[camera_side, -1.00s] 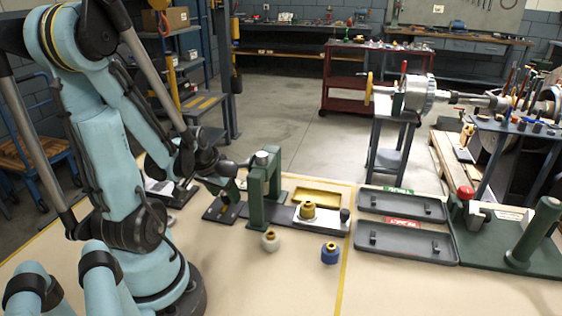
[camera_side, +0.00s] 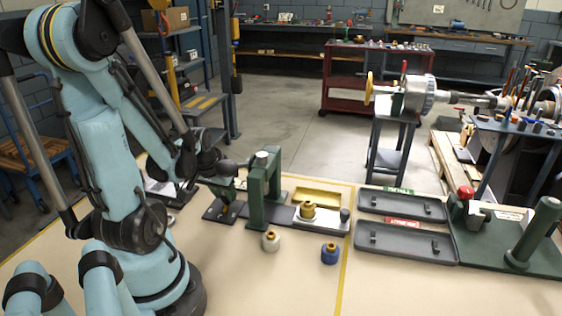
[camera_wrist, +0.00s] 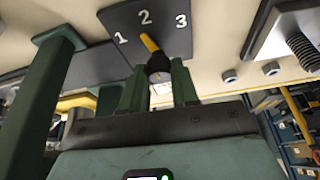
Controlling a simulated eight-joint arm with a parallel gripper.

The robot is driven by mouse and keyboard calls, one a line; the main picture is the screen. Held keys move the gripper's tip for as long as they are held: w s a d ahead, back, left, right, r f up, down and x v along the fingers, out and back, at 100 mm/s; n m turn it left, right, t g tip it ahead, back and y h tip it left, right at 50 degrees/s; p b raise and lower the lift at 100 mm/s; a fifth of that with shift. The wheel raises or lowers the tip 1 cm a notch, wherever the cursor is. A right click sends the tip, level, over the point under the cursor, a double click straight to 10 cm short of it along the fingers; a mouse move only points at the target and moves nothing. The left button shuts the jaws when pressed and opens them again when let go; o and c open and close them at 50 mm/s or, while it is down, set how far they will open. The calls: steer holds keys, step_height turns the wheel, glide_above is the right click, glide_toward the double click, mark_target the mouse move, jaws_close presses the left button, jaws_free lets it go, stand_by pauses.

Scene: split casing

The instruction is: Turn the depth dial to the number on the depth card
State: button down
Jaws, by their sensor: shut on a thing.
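The depth dial is a black knob with a yellow pointer (camera_wrist: 150,42) on a dark plate (camera_wrist: 175,40) marked 1, 2 and 3. The pointer is angled up and left in the wrist view, its tip close below the 2. My gripper (camera_wrist: 158,68) has its green fingers on either side of the knob and is shut on it. In the side view the dial plate (camera_side: 220,212) lies on the bench left of the green arch. I cannot make out a depth card or its number in either view.
A green arch (camera_side: 265,190) stands close to the right of my gripper. A grey-white knob (camera_side: 270,241) and a blue one (camera_side: 330,254) stand in front of it. Two dark trays (camera_side: 385,256) lie to the right.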

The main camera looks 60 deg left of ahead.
mark_target(224, 208)
steer(key=shift+n+g+y, duration=0.3)
steer(key=shift+n, duration=0.6)
steer(key=c, duration=0.8)
jaws_free()
steer(key=shift+c, duration=0.2)
steer(key=shift+v, duration=1.55)
step_height(224, 208, up, 7)
